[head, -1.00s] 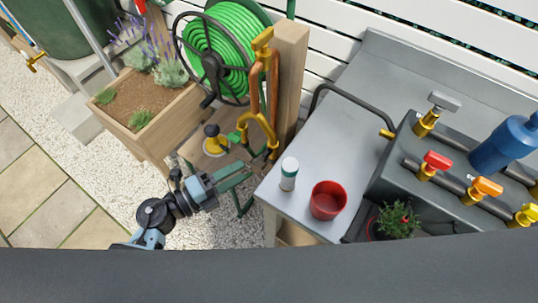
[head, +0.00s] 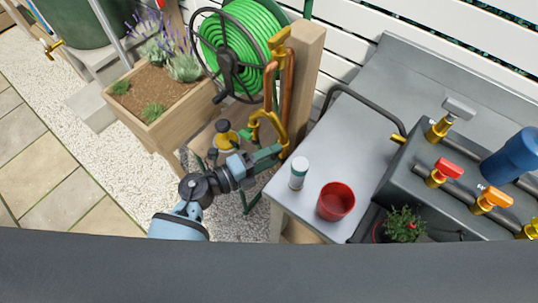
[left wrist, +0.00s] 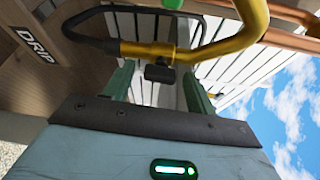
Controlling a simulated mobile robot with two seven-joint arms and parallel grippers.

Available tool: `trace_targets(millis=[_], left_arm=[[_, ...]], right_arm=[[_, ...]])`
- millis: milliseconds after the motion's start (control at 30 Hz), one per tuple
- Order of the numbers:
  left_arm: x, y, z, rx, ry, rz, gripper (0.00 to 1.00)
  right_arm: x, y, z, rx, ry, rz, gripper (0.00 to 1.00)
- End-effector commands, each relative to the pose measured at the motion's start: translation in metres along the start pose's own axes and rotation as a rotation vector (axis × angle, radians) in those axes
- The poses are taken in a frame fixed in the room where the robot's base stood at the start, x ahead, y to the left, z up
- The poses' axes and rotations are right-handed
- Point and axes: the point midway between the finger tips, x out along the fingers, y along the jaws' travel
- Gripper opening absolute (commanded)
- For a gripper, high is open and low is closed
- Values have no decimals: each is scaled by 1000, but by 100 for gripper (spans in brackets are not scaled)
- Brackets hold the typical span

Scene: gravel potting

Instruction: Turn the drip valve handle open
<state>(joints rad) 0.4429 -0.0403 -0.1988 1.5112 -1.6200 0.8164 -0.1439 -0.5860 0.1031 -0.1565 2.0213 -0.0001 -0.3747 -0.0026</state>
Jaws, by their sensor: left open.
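A brass pipe (left wrist: 215,42) crosses above my left gripper (left wrist: 157,85) in the left wrist view. A short black fitting (left wrist: 160,73) hangs from it between the two green fingers. The fingers are apart, and I cannot tell whether they touch anything. A green part (left wrist: 172,4) shows at the top edge. A "DRIP" label (left wrist: 35,45) is on the wood to the left. I cannot tell which part is the drip valve handle. In the head view the left gripper (head: 272,156) is by the curved brass pipes (head: 283,130) on the wooden post. My right gripper is out of view.
A grey bench (head: 318,165) stands right of the post, with a white bottle (head: 299,172) and red pot (head: 336,201) near its edge. Red (head: 449,167) and orange (head: 495,196) valve handles are farther right. A green hose reel (head: 245,45) and wooden planter (head: 175,117) are behind and left.

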Motion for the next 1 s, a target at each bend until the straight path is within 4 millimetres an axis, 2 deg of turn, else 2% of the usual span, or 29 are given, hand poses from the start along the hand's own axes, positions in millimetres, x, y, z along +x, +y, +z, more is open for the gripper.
trace_targets(millis=[233,567,1000], left_arm=[[1,0,0,1,0,0,56],[0,0,0,1,0,0,13],[0,1,0,-124,1,-50,12]], right_arm=[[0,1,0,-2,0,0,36],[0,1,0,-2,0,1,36],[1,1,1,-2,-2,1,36]])
